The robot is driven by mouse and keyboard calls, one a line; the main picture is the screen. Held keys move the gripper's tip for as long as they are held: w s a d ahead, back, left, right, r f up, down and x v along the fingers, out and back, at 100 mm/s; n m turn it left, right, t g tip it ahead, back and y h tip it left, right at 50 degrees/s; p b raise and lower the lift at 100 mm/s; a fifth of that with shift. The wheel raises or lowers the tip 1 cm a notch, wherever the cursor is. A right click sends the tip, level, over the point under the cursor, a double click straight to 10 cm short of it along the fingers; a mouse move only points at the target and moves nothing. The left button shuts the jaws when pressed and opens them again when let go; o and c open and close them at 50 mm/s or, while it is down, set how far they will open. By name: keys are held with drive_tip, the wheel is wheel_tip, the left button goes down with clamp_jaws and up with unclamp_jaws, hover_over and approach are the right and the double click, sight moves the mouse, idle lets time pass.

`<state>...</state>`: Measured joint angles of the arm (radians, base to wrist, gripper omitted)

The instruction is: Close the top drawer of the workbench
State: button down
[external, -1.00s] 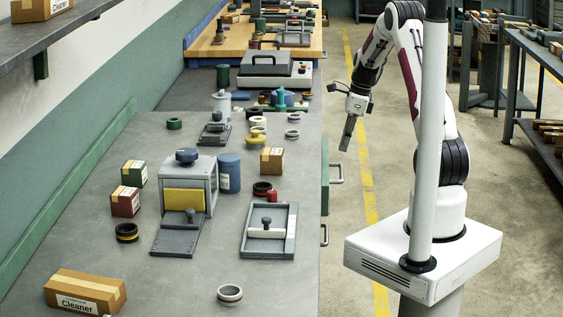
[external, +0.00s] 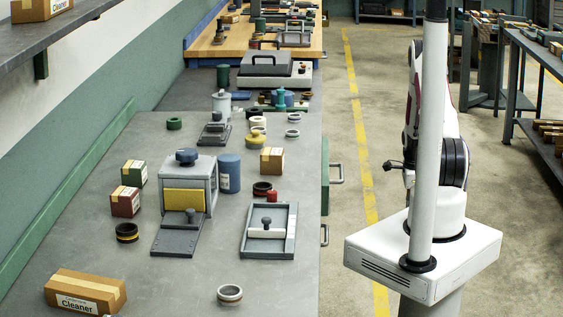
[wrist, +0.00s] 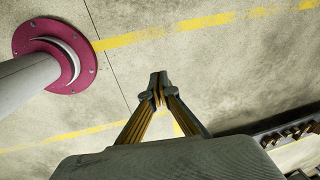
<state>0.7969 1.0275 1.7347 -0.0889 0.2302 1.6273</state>
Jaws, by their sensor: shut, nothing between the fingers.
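The workbench (external: 190,270) fills the left half of the external view. Its top drawer (external: 325,190) shows as a narrow green front with a metal handle (external: 337,173), standing out a little past the bench's right edge. The drawer's inside is not visible. My gripper (wrist: 158,80) is in the wrist view with its fingertips together, empty, above bare floor. The drawer is not in the wrist view.
A lower handle (external: 325,235) sits closer to the bench edge. The white pole (external: 430,140) stands before my arm. Floor with a yellow line (external: 362,150) lies open between bench and arm. A rack (external: 540,95) stands at the right.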

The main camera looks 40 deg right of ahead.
drive_tip(key=d+f+n+t+h, duration=0.1)
drive_tip(key=d+f+n+t, duration=0.1)
drive_tip(key=d+f, duration=0.15)
drive_tip(key=w+a+f+n+t, duration=0.1)
drive_tip(key=w+a+n+t, duration=0.15)
drive_tip(key=w+t, duration=0.35)
drive_tip(key=w+a+r+n+t+y, duration=0.1)
drive_tip(key=w+a+r+n+t, duration=0.1)
drive_tip(key=r, duration=0.6)
drive_tip(key=w+a+r+n+t+y, duration=0.1)
drive_tip(key=w+a+r+n+t, duration=0.1)
drive_tip(key=w+a+r+t, duration=0.2)
wheel_tip(320, 180, up, 4)
drive_tip(key=a+t, duration=0.1)
drive_tip(key=t, duration=0.2)
drive_tip(key=shift+w+a, duration=0.15)
drive_tip(key=shift+w, duration=0.15)
drive_tip(key=shift+w+r, duration=0.1)
drive_tip(key=shift+w, duration=0.05)
drive_tip(key=w+a, duration=0.2)
drive_tip(key=w, duration=1)
drive_tip(key=shift+w+a, duration=0.25)
drive_tip(key=shift+a, duration=0.15)
